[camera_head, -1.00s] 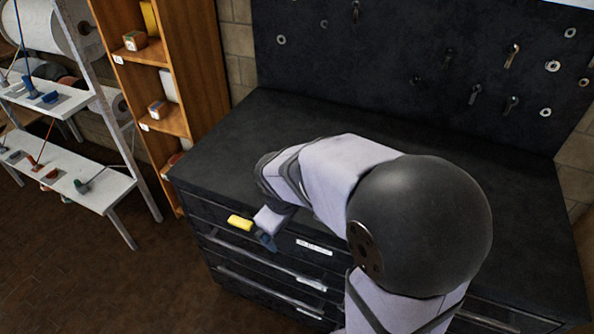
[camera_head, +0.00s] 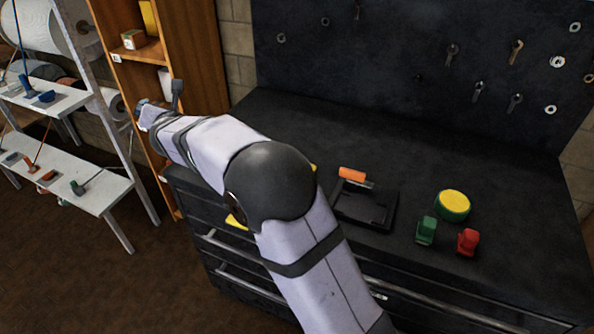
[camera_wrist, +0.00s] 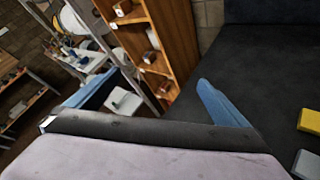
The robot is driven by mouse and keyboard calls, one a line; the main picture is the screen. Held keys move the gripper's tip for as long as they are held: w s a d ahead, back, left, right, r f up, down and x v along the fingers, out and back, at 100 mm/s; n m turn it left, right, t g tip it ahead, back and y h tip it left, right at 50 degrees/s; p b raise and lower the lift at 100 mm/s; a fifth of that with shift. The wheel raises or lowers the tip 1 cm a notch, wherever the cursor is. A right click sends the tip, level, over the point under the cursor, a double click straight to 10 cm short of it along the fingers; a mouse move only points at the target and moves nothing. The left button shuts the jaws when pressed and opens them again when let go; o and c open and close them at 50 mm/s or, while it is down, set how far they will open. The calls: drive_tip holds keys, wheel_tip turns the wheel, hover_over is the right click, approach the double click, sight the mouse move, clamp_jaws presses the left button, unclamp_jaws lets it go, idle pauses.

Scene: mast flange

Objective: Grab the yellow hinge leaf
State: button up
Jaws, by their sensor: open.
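A yellow piece (camera_head: 236,222), which looks like the hinge leaf, shows at the front left edge of the black bench in the head view, partly hidden by my arm. In the wrist view a flat yellow block (camera_wrist: 311,121) lies on the dark surface at the right edge, cut off by the frame; I cannot tell for certain that it is the same piece. My gripper (camera_head: 160,98) is raised at the bench's left end, well away from the yellow piece. Its two blue fingers (camera_wrist: 150,98) are spread apart with nothing between them.
A grey block (camera_wrist: 307,164) lies near the yellow one. A black tray (camera_head: 367,222), an orange-handled tool (camera_head: 352,174), a yellow-green disc (camera_head: 453,205), a green piece (camera_head: 426,231) and a red piece (camera_head: 467,242) are on the bench. A wooden shelf (camera_head: 190,50) stands close behind my gripper.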

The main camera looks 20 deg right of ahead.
drive_tip(key=s+d+f+m+g+h+b, duration=0.1)
drive_tip(key=s+d+f+h, duration=0.2)
drive_tip(key=d, duration=0.5)
drive_tip(key=s+d+f+m+g+h+b, duration=0.1)
drive_tip(key=s+d+f+g+h, duration=0.1)
drive_tip(key=s+d+f, duration=0.4)
drive_tip(key=s+d+f+m+g+h+b, duration=0.1)
drive_tip(key=s+d+f+h, duration=0.3)
drive_tip(key=d+f, duration=0.4)
drive_tip(key=shift+s+d+f+h, duration=0.1)
drive_tip(key=shift+s+d+h, duration=0.1)
drive_tip(key=shift+d, duration=0.3)
drive_tip(key=shift+s+d+h, duration=0.2)
drive_tip(key=shift+d, duration=0.25)
drive_tip(key=shift+p+x, duration=1.15)
drive_tip(key=shift+x, duration=2.5)
drive_tip(key=shift+s+f, duration=0.1)
drive_tip(key=c, duration=1.1)
wheel_tip(320, 180, up, 10)
drive_tip(key=shift+b, duration=0.4)
